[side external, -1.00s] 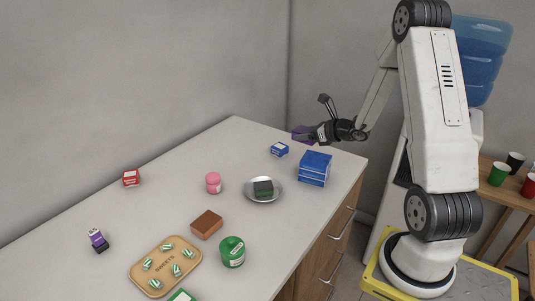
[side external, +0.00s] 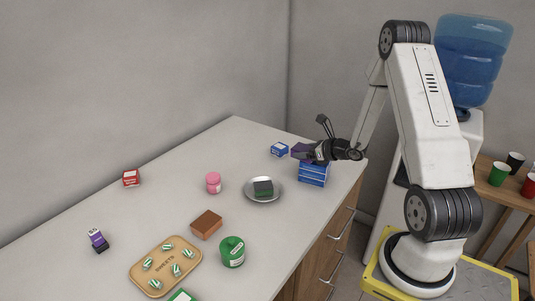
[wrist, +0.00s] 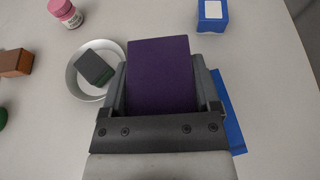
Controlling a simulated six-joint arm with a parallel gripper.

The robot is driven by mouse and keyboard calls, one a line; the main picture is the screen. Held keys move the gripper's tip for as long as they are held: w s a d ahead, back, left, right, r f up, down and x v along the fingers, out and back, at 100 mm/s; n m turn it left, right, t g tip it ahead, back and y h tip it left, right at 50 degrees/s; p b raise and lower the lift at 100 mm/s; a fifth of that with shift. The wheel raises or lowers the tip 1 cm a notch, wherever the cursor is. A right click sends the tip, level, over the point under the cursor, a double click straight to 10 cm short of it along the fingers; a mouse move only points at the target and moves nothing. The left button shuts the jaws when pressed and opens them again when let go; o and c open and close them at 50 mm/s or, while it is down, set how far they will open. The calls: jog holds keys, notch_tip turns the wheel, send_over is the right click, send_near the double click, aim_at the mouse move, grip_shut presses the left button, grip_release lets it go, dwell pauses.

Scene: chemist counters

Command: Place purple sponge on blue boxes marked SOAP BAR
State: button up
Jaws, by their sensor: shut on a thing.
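The purple sponge (side external: 298,150) is held between the two fingers of my gripper (side external: 309,153). In the wrist view the sponge (wrist: 160,68) is a flat dark purple block with a finger on each side. The stack of blue boxes (side external: 313,175) stands near the counter's right edge. In the side view my gripper and the sponge overlap the top of this stack; I cannot tell if they touch it. In the wrist view the blue boxes (wrist: 232,120) are mostly hidden under my gripper, showing along its right side. Their marking is not readable.
A metal dish (side external: 273,198) with a dark green sponge (side external: 263,188) lies close by. A small blue box (side external: 279,149) stands behind the stack. A pink jar (side external: 213,183), brown block (side external: 207,224), green jar (side external: 232,252) and wooden tray (side external: 140,280) are farther off.

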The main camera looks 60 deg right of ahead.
jog(key=shift+f, duration=0.35)
jog(key=shift+f, duration=0.1)
jog(key=o, duration=1)
jog(key=shift+s+r, duration=0.15)
jog(key=shift+r, duration=0.05)
jog(key=shift+v, duration=3.6)
jog(key=shift+a, duration=0.1)
